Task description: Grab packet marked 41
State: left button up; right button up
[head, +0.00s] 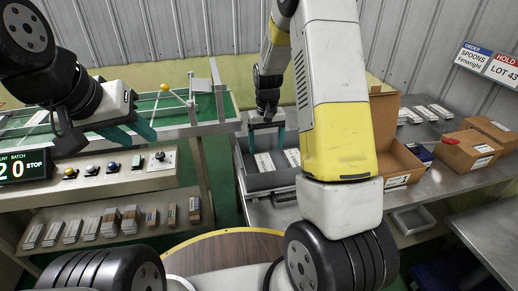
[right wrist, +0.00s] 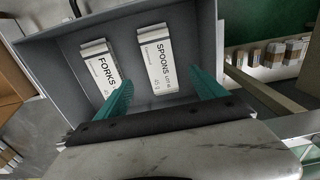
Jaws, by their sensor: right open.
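Two white packets lie flat in a grey tray (right wrist: 215,35). The packet lettered FORKS (right wrist: 100,68) is at left in the right wrist view, and the packet lettered SPOONS (right wrist: 155,58) is right of it. Their small print is hard to read, and I cannot make out a clear 41. In the head view they show as two pale packets (head: 264,162) (head: 292,157). My right gripper (head: 267,148) is open and empty above the tray, its teal fingers (right wrist: 160,85) apart near the packets. My left gripper (head: 141,141) is open and empty above the control panel at left.
An open cardboard box (head: 398,165) and closed boxes (head: 468,150) stand on the metal table at right. A sign (head: 490,62) reads SPOONS, HOLD LOT 43.

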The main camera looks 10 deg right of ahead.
aim_at(265, 164)
notch_tip(265, 164, down, 8)
jog(key=shift+r, duration=0.1)
dwell(0.4)
jog(key=shift+c, duration=0.4)
jog(key=c, duration=1.4)
